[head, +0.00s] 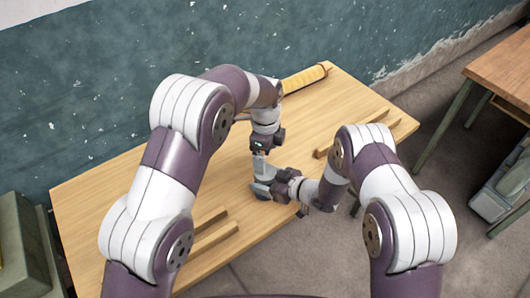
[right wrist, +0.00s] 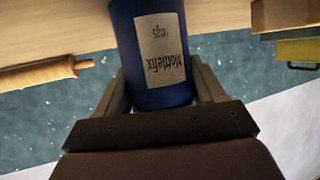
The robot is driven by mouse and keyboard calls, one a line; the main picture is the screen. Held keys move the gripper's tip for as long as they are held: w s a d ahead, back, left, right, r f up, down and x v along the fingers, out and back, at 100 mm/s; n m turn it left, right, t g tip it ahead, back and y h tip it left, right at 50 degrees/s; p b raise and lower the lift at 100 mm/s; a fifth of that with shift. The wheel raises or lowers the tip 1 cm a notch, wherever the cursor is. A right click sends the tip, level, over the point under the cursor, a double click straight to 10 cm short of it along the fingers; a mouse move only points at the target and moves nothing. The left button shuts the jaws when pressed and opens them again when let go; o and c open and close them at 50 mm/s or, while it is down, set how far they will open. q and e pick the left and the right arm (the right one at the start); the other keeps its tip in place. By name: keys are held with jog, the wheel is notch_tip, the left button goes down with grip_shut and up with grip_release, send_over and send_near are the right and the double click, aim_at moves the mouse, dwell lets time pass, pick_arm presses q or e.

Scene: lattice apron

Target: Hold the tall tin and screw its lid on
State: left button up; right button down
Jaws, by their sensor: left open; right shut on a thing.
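The tall tin is blue with a pale printed label. It fills the upper middle of the right wrist view (right wrist: 152,45), where the label reads upside down. My right gripper (right wrist: 160,88) is shut on the tin, with a finger on each side. In the head view the tin (head: 262,189) is mostly hidden by my grippers, low over the table near its middle. My left gripper (head: 260,166) is open and points down directly above the tin. I cannot make out the lid in either view.
The wooden table (head: 110,195) carries a rolling pin (head: 304,78) at the back, wooden strips (head: 212,236) at front left and more strips (head: 368,137) at right. A green wall stands behind. Another table (head: 505,65) is at far right. The table's left half is largely clear.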

pick_arm(q)
jog(key=n, duration=0.4)
jog(key=shift+r, duration=0.3)
jog(key=n, duration=0.3)
jog(key=shift+r+n, duration=0.2)
jog(key=shift+n, duration=0.2)
jog(key=n, duration=0.4)
jog(key=shift+r, duration=0.2)
jog(key=n, duration=0.4)
jog(key=shift+r, duration=0.15)
jog(key=n, duration=0.3)
jog(key=shift+r+n, duration=0.1)
jog(key=shift+n, duration=0.3)
jog(key=n, duration=0.4)
jog(key=shift+r, duration=0.1)
jog(key=n, duration=0.6)
jog(key=shift+s, duration=0.2)
jog(key=n, duration=0.4)
jog(key=shift+a, duration=0.1)
